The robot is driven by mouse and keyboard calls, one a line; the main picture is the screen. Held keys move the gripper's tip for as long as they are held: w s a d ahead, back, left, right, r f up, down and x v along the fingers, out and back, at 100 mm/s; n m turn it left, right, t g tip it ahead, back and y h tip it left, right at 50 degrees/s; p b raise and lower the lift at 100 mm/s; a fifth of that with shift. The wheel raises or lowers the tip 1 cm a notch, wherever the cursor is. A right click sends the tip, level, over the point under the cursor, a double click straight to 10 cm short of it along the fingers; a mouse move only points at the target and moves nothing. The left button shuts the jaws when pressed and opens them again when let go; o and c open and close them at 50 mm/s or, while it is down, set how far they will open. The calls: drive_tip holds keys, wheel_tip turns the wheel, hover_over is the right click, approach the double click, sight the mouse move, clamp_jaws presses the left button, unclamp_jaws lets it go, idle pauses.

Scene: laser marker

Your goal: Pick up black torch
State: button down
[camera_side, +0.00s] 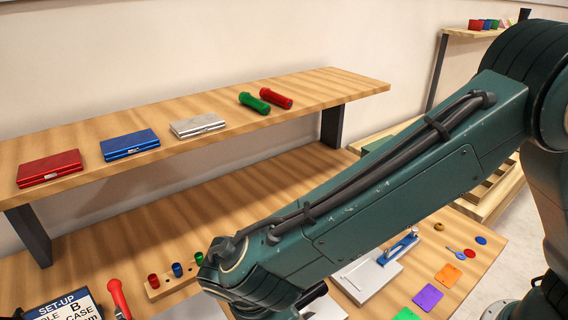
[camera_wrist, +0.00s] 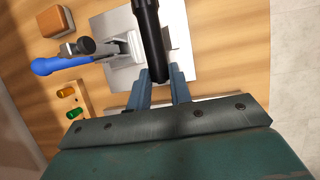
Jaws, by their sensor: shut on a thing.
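The black torch (camera_wrist: 152,38) shows in the wrist view as a dark cylinder running from the top edge down to my fingers. My gripper (camera_wrist: 162,79) is shut on its near end, with one blue-grey finger on each side. The torch is over a silver plate; its far end is cut off by the picture edge. A green torch (camera_side: 255,103) and a red torch (camera_side: 276,98) lie on the upper shelf.
The wooden shelf (camera_side: 330,85) also carries red (camera_side: 49,168), blue (camera_side: 129,144) and silver (camera_side: 198,125) cases. A blue-handled device (camera_wrist: 60,65) stands left of the torch. A small rack (camera_wrist: 70,104) holds coloured pieces. Coloured tags (camera_side: 428,297) lie at the bench's right.

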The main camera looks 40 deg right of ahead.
wheel_tip(320, 180, up, 16)
idle(0.7)
idle(0.8)
